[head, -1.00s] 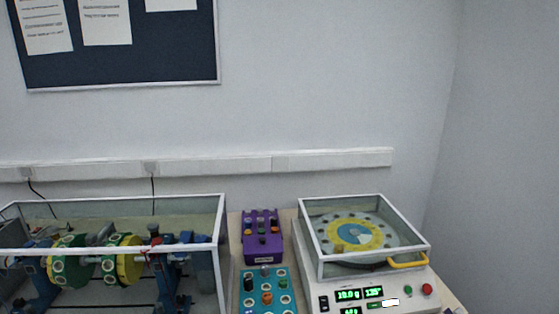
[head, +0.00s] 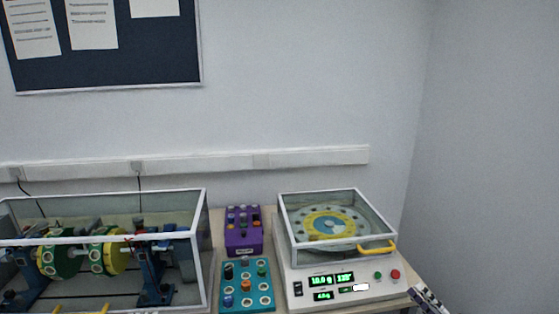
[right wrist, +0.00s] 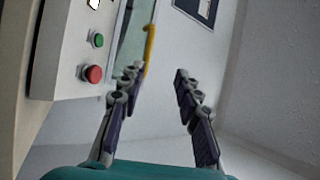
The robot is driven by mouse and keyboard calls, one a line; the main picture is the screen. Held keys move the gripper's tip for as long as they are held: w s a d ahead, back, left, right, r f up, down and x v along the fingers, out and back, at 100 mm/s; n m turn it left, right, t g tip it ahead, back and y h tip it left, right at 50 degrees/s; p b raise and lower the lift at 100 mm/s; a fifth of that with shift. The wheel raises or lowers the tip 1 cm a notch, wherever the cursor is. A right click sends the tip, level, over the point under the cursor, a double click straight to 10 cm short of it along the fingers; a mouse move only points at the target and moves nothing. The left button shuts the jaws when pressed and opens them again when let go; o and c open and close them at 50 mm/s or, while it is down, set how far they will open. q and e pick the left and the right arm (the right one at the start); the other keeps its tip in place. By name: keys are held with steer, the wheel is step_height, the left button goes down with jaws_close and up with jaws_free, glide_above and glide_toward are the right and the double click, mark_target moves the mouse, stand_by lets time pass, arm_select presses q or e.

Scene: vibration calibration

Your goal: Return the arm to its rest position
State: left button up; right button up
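My right gripper (head: 430,298) shows at the bottom right edge of the head view, just right of the white balancing machine (head: 376,291). In the right wrist view my right gripper (right wrist: 157,80) has its two dark fingers well apart, with nothing between them. The machine's red button (right wrist: 91,74) and green button (right wrist: 97,40) lie to the left of the fingers there. The yellow handle (right wrist: 150,48) shows behind and between the fingertips, farther off. My left gripper is not in view.
A clear case (head: 206,240) with a rotor stands at left. A purple block (head: 243,240) and a teal tray (head: 230,303) with small weights lie between it and the machine. The machine's framed lid (head: 335,193) is down. Bare wall is at right.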

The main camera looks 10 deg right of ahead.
steer(key=w+a+r+n+g+h, duration=0.1)
steer(key=w+a+r+g, duration=0.3)
steer(key=a, duration=0.8)
steer(key=w+a+n+g+h, duration=0.1)
steer(key=w+a+g, duration=0.3)
steer(key=a, duration=0.8)
steer(key=s+a+f+n+g+h, duration=0.25)
steer(key=s+a+g+h, duration=0.2)
steer(key=s+a, duration=0.6)
steer(key=s+f+n+h, duration=0.1)
steer(key=s+n+h, duration=0.3)
steer(key=s, duration=0.9)
steer(key=shift+s+a+f+n+g, duration=0.15)
steer(key=shift+a+f+n+g, duration=0.1)
steer(key=shift+n+g, duration=0.15)
